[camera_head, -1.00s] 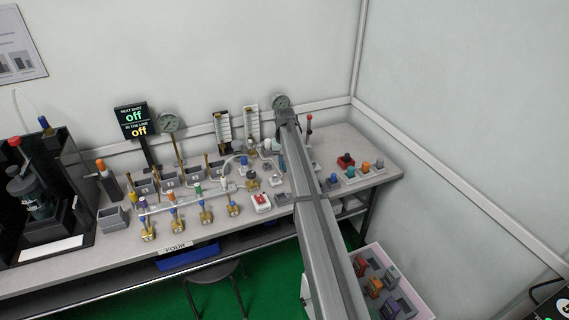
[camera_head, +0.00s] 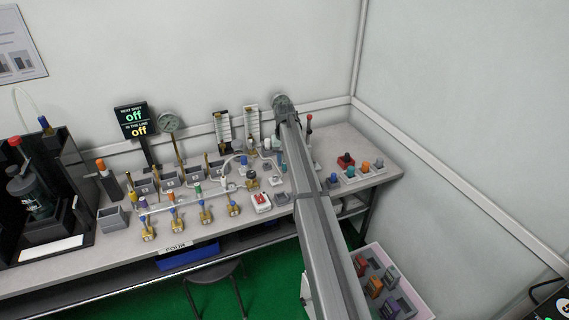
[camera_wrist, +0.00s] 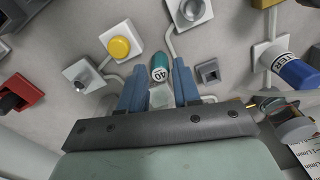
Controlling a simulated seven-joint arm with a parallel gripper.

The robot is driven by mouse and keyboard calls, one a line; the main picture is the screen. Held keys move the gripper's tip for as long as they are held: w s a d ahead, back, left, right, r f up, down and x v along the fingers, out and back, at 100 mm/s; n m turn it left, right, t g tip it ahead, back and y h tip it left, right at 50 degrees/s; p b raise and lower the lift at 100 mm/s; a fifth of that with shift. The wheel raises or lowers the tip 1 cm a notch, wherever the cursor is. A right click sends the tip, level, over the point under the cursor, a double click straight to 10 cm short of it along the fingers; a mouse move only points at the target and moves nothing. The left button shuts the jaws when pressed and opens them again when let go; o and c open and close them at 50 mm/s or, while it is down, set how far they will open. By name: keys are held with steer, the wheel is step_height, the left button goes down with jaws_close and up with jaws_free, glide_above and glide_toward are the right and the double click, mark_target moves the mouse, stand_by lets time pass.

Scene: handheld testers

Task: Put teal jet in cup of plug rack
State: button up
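In the wrist view the teal jet (camera_wrist: 159,67), marked 40, lies between the two blue fingers of my gripper (camera_wrist: 160,84). Its pale block-like end (camera_wrist: 161,97) fills the gap and appears pinched on both sides, while the teal part reaches past the fingertips. A small grey square cup (camera_wrist: 208,71) stands just right of the fingers; I cannot tell whether it belongs to the plug rack. In the head view my arm hides most of the gripper.
The wrist view shows a yellow button (camera_wrist: 120,47), a red block (camera_wrist: 20,92) and a blue-capped fitting (camera_wrist: 298,71) nearby. In the head view, gauges, pipes and several brass valves crowd the bench left of my arm. A pale crate (camera_head: 415,296) stands lower right.

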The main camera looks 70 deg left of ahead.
step_height(320, 180, up, 10)
steer(key=shift+f, duration=0.15)
steer(key=shift+o, duration=0.4)
steer(key=shift+r, duration=0.2)
steer(key=o, duration=0.3)
steer(key=shift+r, duration=0.2)
steer(key=shift+r, duration=0.1)
steer(key=n, duration=0.6)
glide_above(284, 163)
step_height(284, 163, down, 6)
steer(key=shift+w+a+f, duration=0.1)
steer(key=shift+f, duration=1.35)
steer(key=shift+w+a+f, duration=0.1)
steer(key=shift+f, duration=1.35)
